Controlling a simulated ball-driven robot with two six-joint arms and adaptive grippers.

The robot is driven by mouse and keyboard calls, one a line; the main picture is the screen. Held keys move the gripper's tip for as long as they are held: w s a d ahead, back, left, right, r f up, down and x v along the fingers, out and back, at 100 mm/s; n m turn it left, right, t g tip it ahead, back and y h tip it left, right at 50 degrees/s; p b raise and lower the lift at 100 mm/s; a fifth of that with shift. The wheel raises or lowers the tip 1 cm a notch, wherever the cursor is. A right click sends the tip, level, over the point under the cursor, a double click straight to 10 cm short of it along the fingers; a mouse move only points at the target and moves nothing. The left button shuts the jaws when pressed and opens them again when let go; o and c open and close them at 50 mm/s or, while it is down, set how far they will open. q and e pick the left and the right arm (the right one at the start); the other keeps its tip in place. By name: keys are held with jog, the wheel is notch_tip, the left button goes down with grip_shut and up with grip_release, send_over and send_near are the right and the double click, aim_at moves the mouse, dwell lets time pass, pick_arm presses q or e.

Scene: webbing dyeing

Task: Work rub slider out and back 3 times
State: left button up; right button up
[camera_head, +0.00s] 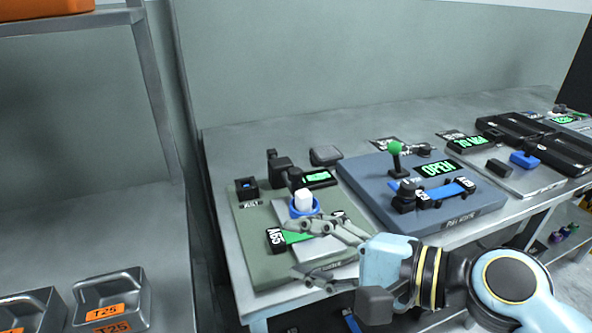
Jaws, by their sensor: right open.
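A grey-green station board (251,232) lies on the near left of the table. On it stands a white block in a round blue holder (303,201), which looks like the rub slider, though its label cannot be read. A light grey plate (331,252) lies in front of it, partly hidden by my fingers. My right gripper (298,251) is open over the front of this board, its fingers pointing left. The upper finger passes just in front of the blue holder in the picture; I cannot tell whether they touch. My left gripper is not in view.
A black box (247,188) and a green-lit display (318,179) stand on the board. To the right is a blue-grey board (370,177) with a green-knobbed lever (396,152). Grey T25 bins (110,298) stand at lower left. Bare tabletop (250,147) lies behind.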

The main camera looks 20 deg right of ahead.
aim_at(299, 174)
jog(key=w+d+m+t, duration=0.1)
jog(key=m, duration=0.2)
jog(key=w+d+m+t+h, duration=0.1)
jog(key=w+m, duration=0.1)
jog(key=m, duration=0.2)
jog(key=w+d+r+m+t, duration=0.1)
jog(key=w+m+t, duration=0.1)
jog(key=m, duration=0.1)
jog(key=shift+w+d+r+m+h, duration=0.1)
jog(key=shift+w+d+m+h, duration=0.1)
jog(key=shift+d+m+h, duration=0.2)
jog(key=d+m+h, duration=0.1)
jog(key=m, duration=0.1)
jog(key=w+d+m+t+h, duration=0.1)
jog(key=m, duration=0.1)
jog(key=w+d+f+m, duration=0.1)
jog(key=m, duration=0.1)
jog(key=shift+w+d+m+t+h, duration=0.15)
jog(key=shift+w+m+t+h, duration=0.05)
jog(key=shift+m+t+h, duration=0.2)
jog(key=p+x, duration=0.1)
jog(key=x, duration=0.9)
jog(key=shift+w, duration=0.3)
grip_shut()
